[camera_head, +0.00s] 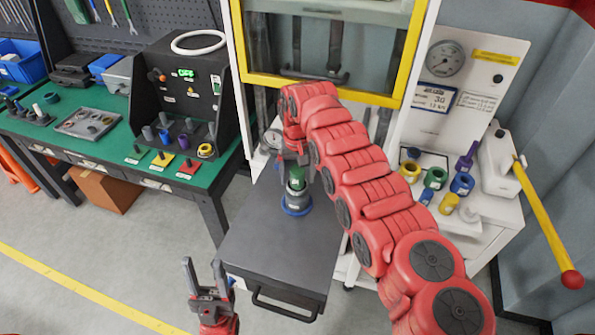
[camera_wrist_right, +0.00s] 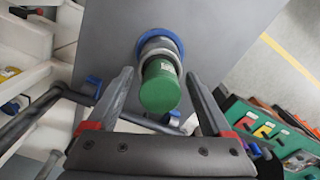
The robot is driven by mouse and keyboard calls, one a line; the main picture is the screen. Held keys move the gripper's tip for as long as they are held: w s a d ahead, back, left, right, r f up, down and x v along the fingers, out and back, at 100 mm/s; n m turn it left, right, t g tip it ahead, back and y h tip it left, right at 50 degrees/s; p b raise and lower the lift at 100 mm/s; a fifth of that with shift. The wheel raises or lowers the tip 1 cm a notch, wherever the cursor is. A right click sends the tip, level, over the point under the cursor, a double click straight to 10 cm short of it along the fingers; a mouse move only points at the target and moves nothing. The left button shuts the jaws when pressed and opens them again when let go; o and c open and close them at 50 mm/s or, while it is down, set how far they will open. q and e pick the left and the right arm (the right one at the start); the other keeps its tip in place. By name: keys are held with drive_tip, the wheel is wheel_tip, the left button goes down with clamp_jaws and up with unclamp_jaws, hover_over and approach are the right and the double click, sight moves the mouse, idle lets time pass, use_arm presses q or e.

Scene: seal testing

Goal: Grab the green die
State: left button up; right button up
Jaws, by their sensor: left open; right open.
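The green die (camera_head: 297,173) stands upright in a grey holder with a blue base ring (camera_head: 296,210) on the dark grey tray table. In the right wrist view the green die (camera_wrist_right: 160,88) shows its round green top, with the blue ring (camera_wrist_right: 160,42) behind it. My right gripper (camera_wrist_right: 158,90) is open, with one finger on each side of the die and visible gaps to both. In the head view my right arm partly hides the die. My left gripper (camera_head: 203,268) is open and empty, low at the left of the tray table, far from the die.
The dark tray table (camera_head: 262,243) is otherwise clear. A green workbench (camera_head: 95,140) with a black control box (camera_head: 185,90) is at left. At right, a white shelf holds several coloured rings, including a green one (camera_head: 435,178). A yellow lever with a red knob (camera_head: 571,279) juts out at right.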

clamp_jaws()
idle(0.3)
drive_tip(key=shift+w+r, duration=0.1)
